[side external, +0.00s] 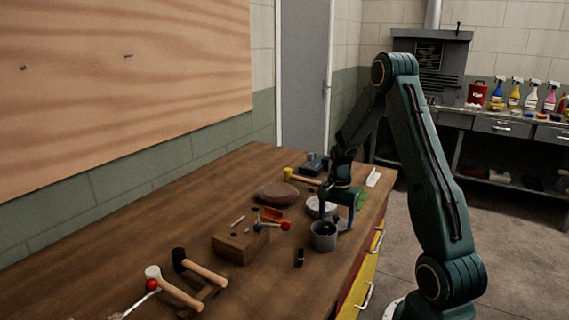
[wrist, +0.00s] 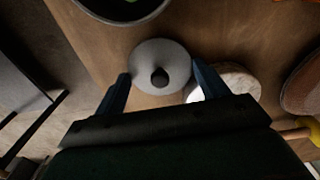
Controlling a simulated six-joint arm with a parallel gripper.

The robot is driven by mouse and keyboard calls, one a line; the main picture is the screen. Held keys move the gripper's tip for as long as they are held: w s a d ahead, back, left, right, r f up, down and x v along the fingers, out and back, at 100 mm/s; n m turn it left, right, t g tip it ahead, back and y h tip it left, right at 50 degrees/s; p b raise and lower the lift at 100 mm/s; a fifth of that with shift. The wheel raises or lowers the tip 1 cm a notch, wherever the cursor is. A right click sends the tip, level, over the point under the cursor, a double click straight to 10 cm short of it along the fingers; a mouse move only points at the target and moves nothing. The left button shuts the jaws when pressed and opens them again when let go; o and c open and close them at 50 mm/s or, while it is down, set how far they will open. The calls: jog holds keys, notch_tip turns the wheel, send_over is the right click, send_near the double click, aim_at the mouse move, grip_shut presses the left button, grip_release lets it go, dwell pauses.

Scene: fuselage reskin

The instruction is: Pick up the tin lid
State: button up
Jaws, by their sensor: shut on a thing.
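The tin lid (wrist: 158,52) is a pale grey disc with a dark round knob in its middle, seen from above in the wrist view. My gripper (wrist: 160,73) has one finger at each side of the lid and is shut on it. The open grey tin (side external: 323,241) stands on the bench just in front of my gripper in the side view; its rim also shows at the top of the wrist view (wrist: 122,20). I cannot make out the lid in the side view, nor tell whether it is clear of the bench.
A pale round thing (side external: 315,207) lies close beside my gripper. A brown rounded thing (side external: 277,194), a yellow-headed mallet (side external: 288,175), a wooden block (side external: 240,247) and a small black cylinder (side external: 299,258) are nearby. More hammers (side external: 180,290) lie at the near end. The bench's left side is clear.

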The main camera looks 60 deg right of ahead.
aim_at(336, 217)
notch_tip(336, 217, up, 20)
jog(key=shift+f, duration=0.25)
dwell(0.3)
jog(key=shift+f, duration=0.1)
dwell(0.5)
jog(key=a+f+n, duration=0.7)
jog(key=a+n, duration=0.3)
jog(key=n, duration=0.8)
jog(key=shift+f, duration=0.15)
jog(key=shift+f, duration=0.15)
jog(key=shift+f, duration=3.05)
jog(key=shift+f, duration=0.15)
